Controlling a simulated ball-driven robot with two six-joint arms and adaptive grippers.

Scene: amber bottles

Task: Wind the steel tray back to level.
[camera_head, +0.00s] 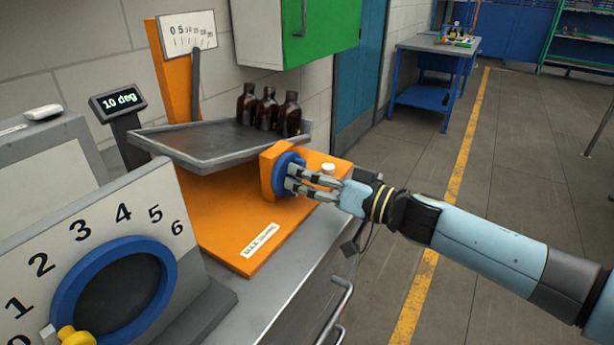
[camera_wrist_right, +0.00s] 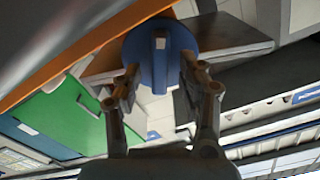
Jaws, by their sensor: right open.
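The steel tray (camera_head: 203,147) sits tilted on an orange stand (camera_head: 235,215) in the head view, its right side higher. Three amber bottles (camera_head: 266,110) stand on its right part. The display (camera_head: 118,102) beside it reads 10 deg. A blue knob (camera_head: 283,174) is mounted on an orange block at the stand's right side. My right gripper (camera_head: 296,181) is at the knob, with its fingers open on either side of it. The wrist view shows the blue knob (camera_wrist_right: 160,58) between the fingertips; I cannot tell whether they touch it. My left gripper is not in view.
A large panel (camera_head: 150,215) with a blue ring and numbers stands at the left front. A scale plate (camera_head: 188,32) rises behind the tray. A green cabinet (camera_head: 320,25) hangs above. A small white cap (camera_head: 328,168) sits near the knob. The floor at right is open.

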